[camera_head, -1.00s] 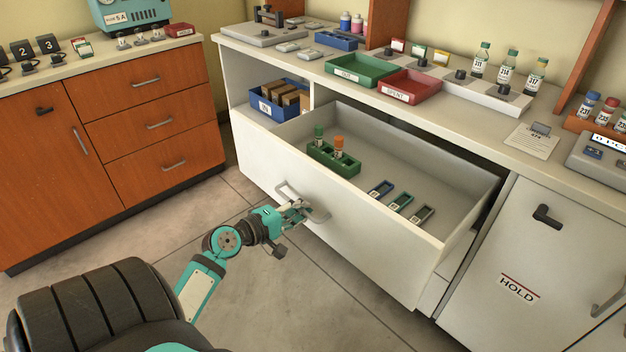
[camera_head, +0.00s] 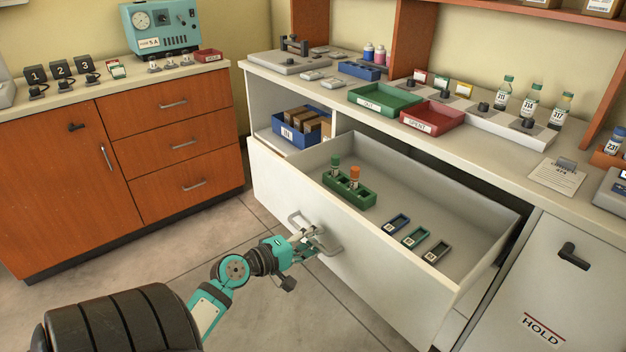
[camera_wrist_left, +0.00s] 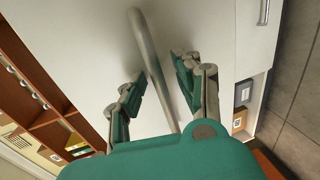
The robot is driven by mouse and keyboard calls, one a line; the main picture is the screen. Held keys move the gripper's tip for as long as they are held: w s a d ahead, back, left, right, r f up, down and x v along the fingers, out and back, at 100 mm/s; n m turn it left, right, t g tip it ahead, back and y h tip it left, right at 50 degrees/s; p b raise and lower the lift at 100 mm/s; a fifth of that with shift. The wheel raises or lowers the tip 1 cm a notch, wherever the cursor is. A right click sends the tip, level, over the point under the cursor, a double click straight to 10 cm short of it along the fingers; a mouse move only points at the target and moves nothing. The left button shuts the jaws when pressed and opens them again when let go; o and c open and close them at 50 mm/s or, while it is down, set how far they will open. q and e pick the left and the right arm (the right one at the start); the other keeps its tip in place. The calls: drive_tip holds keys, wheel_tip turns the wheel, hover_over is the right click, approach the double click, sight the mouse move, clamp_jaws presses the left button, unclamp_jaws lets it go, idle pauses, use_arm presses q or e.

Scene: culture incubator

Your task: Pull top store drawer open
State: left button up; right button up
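The top store drawer (camera_head: 375,265) is white and stands pulled well out of the white cabinet, its inside visible from above. A metal bar handle (camera_head: 316,234) sits on its front; it also shows in the left wrist view (camera_wrist_left: 150,60). My left gripper (camera_head: 306,242) is at this handle. In the left wrist view my left gripper (camera_wrist_left: 158,82) has its fingers apart, one on each side of the bar, with gaps visible between bar and fingers. My right gripper is in neither view.
Inside the drawer are a green rack (camera_head: 347,189) with two capped tubes and three small slide-like items (camera_head: 415,236). A HOLD door (camera_head: 545,290) is at right. An orange cabinet (camera_head: 65,185) stands left. Floor (camera_head: 320,310) in front is clear.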

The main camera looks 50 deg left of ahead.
use_arm(q)
drive_tip(key=v, duration=0.7)
drive_tip(key=shift+s, duration=0.25)
idle(0.6)
